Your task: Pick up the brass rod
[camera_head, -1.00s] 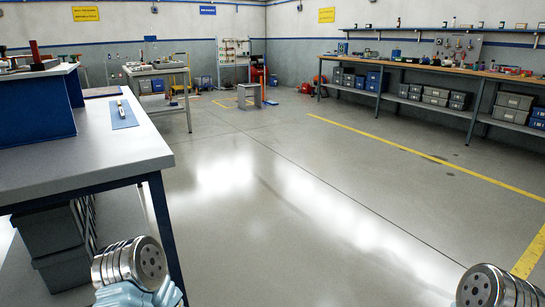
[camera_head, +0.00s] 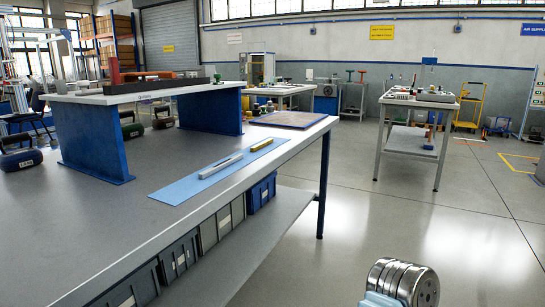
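A short brass-yellow rod (camera_head: 262,144) lies on a light blue mat (camera_head: 176,194) near the front edge of the grey workbench (camera_head: 110,233). A longer silver bar (camera_head: 220,166) lies on the same mat, nearer to me and to the left of the rod, apart from it. Only a shiny metal part of one of my arms shows, at the bottom right, away from the mat. No gripper fingers are in view.
A raised blue-legged shelf (camera_head: 95,147) stands on the bench left of the mat. A brown board (camera_head: 291,119) lies beyond the rod. Another workbench (camera_head: 420,142) stands at right. Floor (camera_head: 400,222) between the benches is clear.

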